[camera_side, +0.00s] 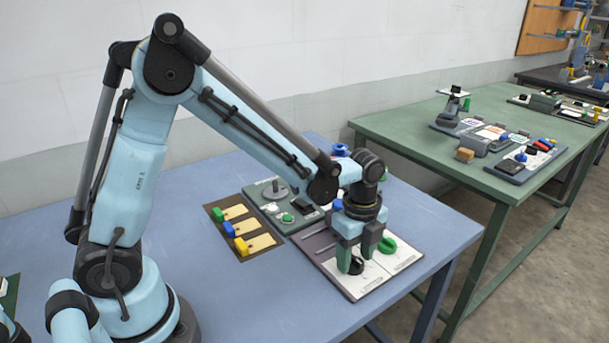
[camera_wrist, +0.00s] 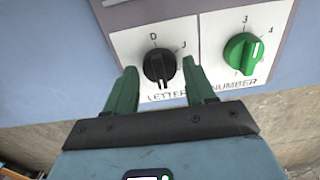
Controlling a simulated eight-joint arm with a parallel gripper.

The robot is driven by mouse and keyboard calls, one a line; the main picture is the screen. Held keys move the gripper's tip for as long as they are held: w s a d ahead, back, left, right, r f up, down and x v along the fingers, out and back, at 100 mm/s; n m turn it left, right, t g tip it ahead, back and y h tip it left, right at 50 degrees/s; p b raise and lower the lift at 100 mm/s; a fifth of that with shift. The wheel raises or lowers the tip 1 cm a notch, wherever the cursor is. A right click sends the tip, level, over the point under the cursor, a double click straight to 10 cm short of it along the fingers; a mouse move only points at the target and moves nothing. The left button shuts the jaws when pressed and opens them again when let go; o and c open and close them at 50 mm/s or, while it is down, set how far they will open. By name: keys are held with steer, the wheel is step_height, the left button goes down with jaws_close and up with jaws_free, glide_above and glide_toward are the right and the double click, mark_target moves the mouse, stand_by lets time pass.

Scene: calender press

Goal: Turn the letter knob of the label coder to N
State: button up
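The label coder is a flat board with white dial plates (camera_side: 405,260) at the front right of the blue table. Its letter knob is black (camera_wrist: 160,66), above the printed word LETTER in the wrist view; it also shows in the side view (camera_side: 356,266). The letters D and J are readable around it; I cannot read an N. A pale mark seems to lie at the knob's lower end, but it is too small to be sure. My gripper (camera_wrist: 158,76) is open, one green finger on each side of the black knob, apart from it in the wrist view.
A green number knob (camera_wrist: 241,54) sits right of the letter knob, close to my right finger. A brown board with green, blue and yellow blocks (camera_side: 240,229) and a grey-green panel (camera_side: 283,205) lie left of the coder. A green table (camera_side: 480,150) stands beyond.

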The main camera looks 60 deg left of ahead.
mark_target(354, 258)
steer(key=shift+o, duration=0.9)
steer(key=shift+r, duration=0.1)
step_height(354, 258, up, 12)
steer(key=s+a+n+t, duration=0.5)
steer(key=s+n+t, duration=0.2)
steer(key=n, duration=1.1)
steer(key=shift+s+a, duration=0.4)
steer(key=shift+s, duration=0.85)
